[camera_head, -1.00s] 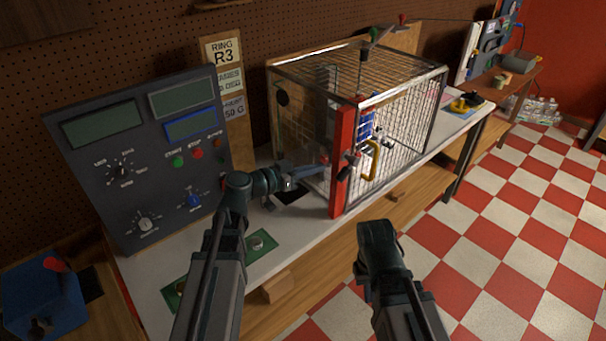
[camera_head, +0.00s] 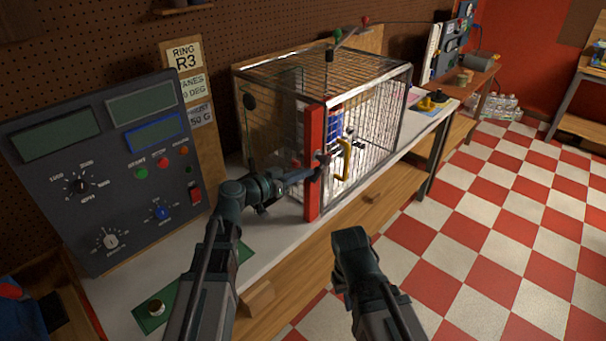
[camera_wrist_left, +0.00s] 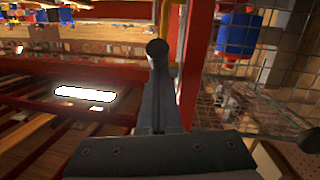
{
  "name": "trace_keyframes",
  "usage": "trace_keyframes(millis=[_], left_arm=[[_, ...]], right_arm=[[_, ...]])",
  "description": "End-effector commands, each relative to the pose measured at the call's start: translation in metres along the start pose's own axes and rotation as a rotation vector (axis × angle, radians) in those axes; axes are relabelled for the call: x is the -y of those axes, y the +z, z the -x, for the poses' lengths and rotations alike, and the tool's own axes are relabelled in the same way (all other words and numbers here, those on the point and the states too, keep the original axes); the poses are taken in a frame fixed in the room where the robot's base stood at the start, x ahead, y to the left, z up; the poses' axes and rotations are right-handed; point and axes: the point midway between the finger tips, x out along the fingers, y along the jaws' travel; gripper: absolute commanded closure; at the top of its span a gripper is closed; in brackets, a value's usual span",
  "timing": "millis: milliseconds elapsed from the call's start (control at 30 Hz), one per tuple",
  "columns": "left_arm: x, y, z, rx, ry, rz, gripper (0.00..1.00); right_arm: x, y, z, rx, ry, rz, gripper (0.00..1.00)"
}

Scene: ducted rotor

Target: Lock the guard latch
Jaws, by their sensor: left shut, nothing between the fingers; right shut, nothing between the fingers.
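The wire-mesh guard cage (camera_head: 375,112) stands on the bench with a red upright post (camera_head: 313,190) at its front corner. The guard latch (camera_head: 324,160), a small dark part with some red, is at mid-height on this post, partly hidden by my gripper. A yellow handle (camera_head: 345,160) is just right of it. My left gripper (camera_head: 308,172) is shut and empty, its tip at the post by the latch; contact cannot be told. In the left wrist view its shut fingers (camera_wrist_left: 158,52) lie beside the red post (camera_wrist_left: 194,65). My right gripper (camera_head: 352,242) is low in front of the bench, fingers hidden.
A control panel (camera_head: 100,170) with displays, knobs and buttons stands left of the cage. A green plate (camera_head: 190,290) lies on the bench's front part. The checkered floor (camera_head: 480,220) to the right is clear.

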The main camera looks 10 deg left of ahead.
Motion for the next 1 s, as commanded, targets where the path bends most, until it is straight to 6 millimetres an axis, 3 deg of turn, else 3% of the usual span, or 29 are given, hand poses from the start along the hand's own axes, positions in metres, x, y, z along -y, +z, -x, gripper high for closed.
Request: trace_keyframes(millis=[567,767,1000], left_arm=[[0.002,0.013,-0.004,-0.102,0.016,-0.014,1.00],[0.005,0.027,-0.008,-0.197,0.030,-0.027,1.00],[0.009,0.043,-0.017,-0.383,0.057,-0.053,1.00]], right_arm=[[0.004,-0.002,-0.036,0.000,0.000,0.000,1.00],[0.007,-0.004,-0.071,0.000,0.000,0.000,1.00],[0.012,-0.008,-0.130,0.000,0.000,0.000,1.00]])
